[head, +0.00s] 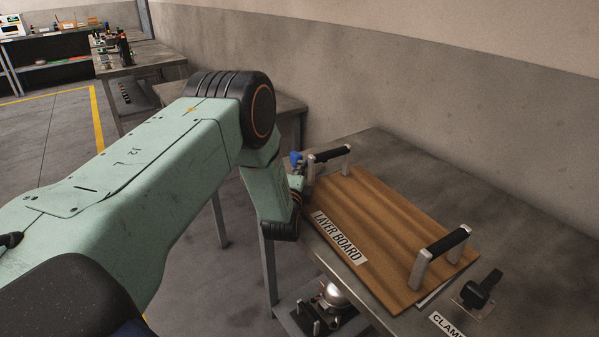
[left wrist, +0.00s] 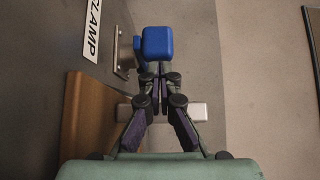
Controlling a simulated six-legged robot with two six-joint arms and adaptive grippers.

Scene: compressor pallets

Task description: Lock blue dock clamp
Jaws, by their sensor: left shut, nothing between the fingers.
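The blue dock clamp (head: 296,158) shows as a small blue shape at the table's far left edge, partly hidden by my left arm. In the left wrist view its blue block-shaped handle (left wrist: 158,42) is just beyond my fingertips, with a metal plate (left wrist: 125,57) beside it. My left gripper (left wrist: 160,76) is shut and empty, its tips close to the lower edge of the blue handle. I cannot tell whether they touch it. In the head view the gripper is mostly hidden behind the wrist. My right gripper is not in view.
A wooden layer board (head: 375,225) with two black-gripped handles lies on the grey table (head: 400,150). A pale handle post (left wrist: 195,112) shows behind my left fingers. A black clamp (head: 478,292) stands near the right end. Open floor lies to the left.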

